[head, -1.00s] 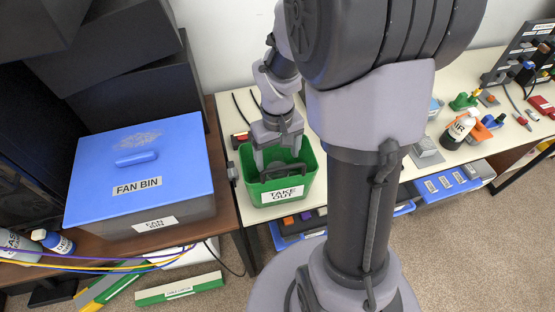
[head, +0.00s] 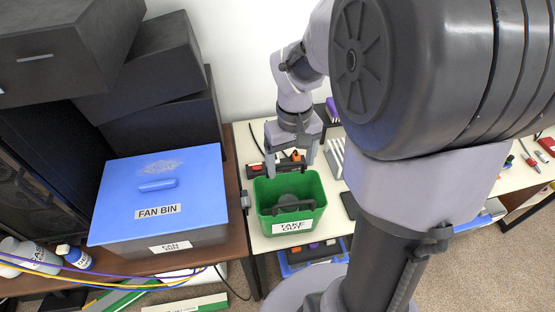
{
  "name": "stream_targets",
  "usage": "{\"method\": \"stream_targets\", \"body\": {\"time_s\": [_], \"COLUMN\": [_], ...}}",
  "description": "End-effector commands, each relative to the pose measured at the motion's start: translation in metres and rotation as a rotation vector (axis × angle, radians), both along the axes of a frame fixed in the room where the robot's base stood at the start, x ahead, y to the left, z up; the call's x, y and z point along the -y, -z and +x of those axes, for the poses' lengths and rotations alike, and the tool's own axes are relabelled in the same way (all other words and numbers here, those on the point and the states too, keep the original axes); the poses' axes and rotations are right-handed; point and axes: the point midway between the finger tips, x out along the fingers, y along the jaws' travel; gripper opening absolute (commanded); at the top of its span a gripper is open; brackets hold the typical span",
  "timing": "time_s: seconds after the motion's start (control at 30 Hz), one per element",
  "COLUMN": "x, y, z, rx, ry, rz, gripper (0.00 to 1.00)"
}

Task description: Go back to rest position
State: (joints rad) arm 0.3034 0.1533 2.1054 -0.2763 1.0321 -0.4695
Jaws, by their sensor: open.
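My gripper (head: 292,170) points down above the back of the green bin, its two fingers spread apart with nothing between them. The green bin (head: 262,222), labelled "TAKE OUT", stands on the pale bench at the edge near the brown desk. A dark grey part with a rounded top and a black handle-like bar (head: 290,207) show inside the bin. My upper arm and column cover the right middle of the view.
A blue-lidded box (head: 195,200) labelled "FAN BIN" sits on the brown desk to the left. Black boxes (head: 165,70) are stacked behind it. A red-and-black item (head: 256,168) lies behind the bin. Cables (head: 130,273) run along the desk's front.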

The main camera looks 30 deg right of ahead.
Motion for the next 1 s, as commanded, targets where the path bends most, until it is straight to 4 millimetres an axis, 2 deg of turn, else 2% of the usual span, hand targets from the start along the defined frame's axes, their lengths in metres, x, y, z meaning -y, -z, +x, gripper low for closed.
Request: {"method": "stream_targets", "body": {"time_s": [0.1,0.17,0.27,0.33,0.4,0.5,0.63,1.0], "x": [-0.002,-0.013,-0.053,-0.084,-0.11,-0.134,-0.145,-0.146], "y": [-0.002,-0.015,-0.053,-0.076,-0.09,-0.099,-0.102,-0.103], "z": [0.0,-0.004,-0.025,-0.049,-0.073,-0.099,-0.113,-0.113], "rx": [0.007,0.042,0.173,0.276,0.361,0.445,0.488,0.49], "ry": [0.002,0.017,0.08,0.133,0.181,0.231,0.261,0.264], "rz": [0.0,0.001,0.025,0.066,0.12,0.192,0.24,0.242], "gripper": [0.79,0.79,0.79,0.79,0.79,0.79,0.79,0.79]}}
